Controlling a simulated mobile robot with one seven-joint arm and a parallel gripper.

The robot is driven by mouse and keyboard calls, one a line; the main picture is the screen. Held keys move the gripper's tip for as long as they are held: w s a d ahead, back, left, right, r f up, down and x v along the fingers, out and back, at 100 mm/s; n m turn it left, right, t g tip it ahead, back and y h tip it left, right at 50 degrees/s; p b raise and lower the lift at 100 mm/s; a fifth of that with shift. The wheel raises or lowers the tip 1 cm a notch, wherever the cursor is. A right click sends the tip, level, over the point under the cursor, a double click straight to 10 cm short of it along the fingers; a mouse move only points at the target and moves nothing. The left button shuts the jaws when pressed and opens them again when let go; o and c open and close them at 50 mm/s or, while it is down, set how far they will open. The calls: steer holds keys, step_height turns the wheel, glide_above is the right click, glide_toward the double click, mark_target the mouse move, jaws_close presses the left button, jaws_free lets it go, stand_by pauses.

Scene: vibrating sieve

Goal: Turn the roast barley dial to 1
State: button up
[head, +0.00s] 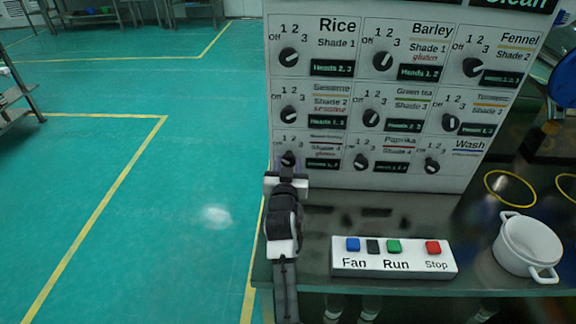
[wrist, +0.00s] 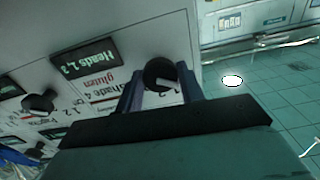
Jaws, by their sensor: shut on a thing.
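The roast barley dial (head: 288,158) is the black knob at the bottom left of the white control panel (head: 480,140). Its name label is too small to read in the head view. My gripper (head: 288,170) reaches up to it from below. In the wrist view the dial (wrist: 160,73) sits between the two fingers of my gripper (wrist: 160,85), which are shut on it. The label beside it reads "Shade 4" and "gluten", with a dark "Heads" display (wrist: 85,57). The fingers partly cover the dial's numbers, and I cannot tell where it points.
Other dials, such as the Paprika dial (head: 361,161) and the sesame dial (head: 289,114), are close by. A white button box (head: 395,264) with Fan, Run and Stop stands in front, and a white pot (head: 528,245) at right. Green floor is open at left.

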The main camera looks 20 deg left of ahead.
steer(key=m+b, duration=0.3)
steer(key=shift+f+b, duration=0.25)
steer(key=shift+b, duration=0.05)
steer(key=shift+r+m+b, duration=0.15)
steer(key=shift+m+b, duration=1.3)
steer(key=shift+m, duration=0.65)
steer(key=o, duration=1)
steer(key=shift+r, duration=0.1)
steer(key=b+v, duration=0.3)
steer(key=v, duration=1)
steer(key=shift+s+d, duration=0.1)
steer(key=shift+s, duration=0.3)
